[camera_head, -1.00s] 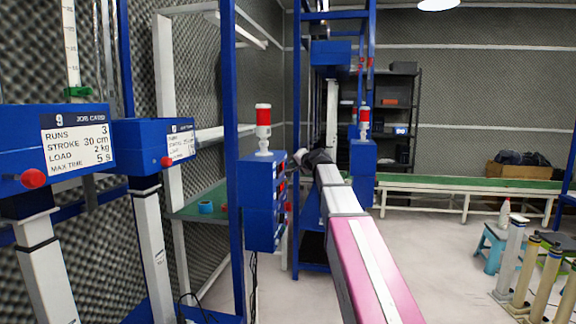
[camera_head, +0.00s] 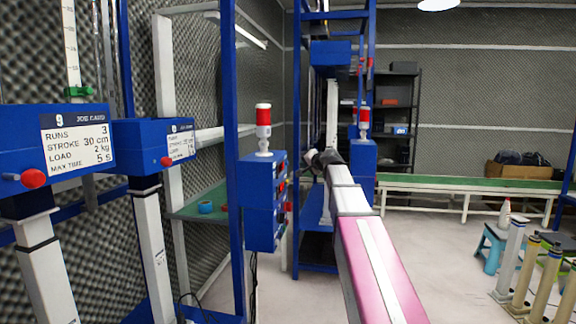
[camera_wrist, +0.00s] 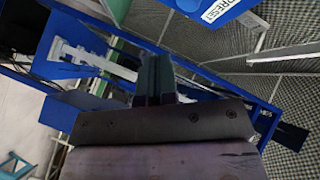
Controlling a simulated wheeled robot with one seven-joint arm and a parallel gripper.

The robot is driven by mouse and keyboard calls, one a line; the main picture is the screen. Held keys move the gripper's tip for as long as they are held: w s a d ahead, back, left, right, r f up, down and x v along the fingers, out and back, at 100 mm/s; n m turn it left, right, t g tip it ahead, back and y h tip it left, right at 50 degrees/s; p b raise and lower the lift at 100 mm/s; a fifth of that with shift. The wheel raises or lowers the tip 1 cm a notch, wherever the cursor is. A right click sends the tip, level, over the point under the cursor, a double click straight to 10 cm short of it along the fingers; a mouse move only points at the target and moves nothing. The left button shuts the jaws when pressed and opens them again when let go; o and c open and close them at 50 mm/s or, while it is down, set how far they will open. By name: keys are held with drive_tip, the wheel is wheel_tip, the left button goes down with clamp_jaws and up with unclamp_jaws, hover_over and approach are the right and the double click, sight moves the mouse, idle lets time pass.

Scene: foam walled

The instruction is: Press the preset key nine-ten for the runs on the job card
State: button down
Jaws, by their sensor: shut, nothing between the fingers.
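The job card (camera_head: 77,140) is on a blue box at the left and reads runs 3, stroke 30 cm, load 2 kg, max time 5 s, with a 9 in its header. A blue control box (camera_head: 262,200) stands in the middle with red parts on its right side. I cannot make out the nine-ten key. My gripper (camera_head: 312,157) is dark and small, just right of the box's upper part, seemingly apart from it. In the wrist view my gripper's fingers (camera_wrist: 155,72) are together and empty. A panel with a partly cut-off PRESET label (camera_wrist: 216,9) shows at the top.
A second card box (camera_head: 150,148) stands behind the first. A blue upright (camera_head: 232,150) is close left of the control box. A red-and-white lamp (camera_head: 263,128) tops the box. Another blue box (camera_head: 362,160) is right of my arm.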

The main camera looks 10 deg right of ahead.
drive_tip(key=shift+s+d, duration=0.2)
drive_tip(key=shift+d, duration=0.3)
drive_tip(key=shift+s+d, duration=0.15)
drive_tip(key=shift+d, duration=0.35)
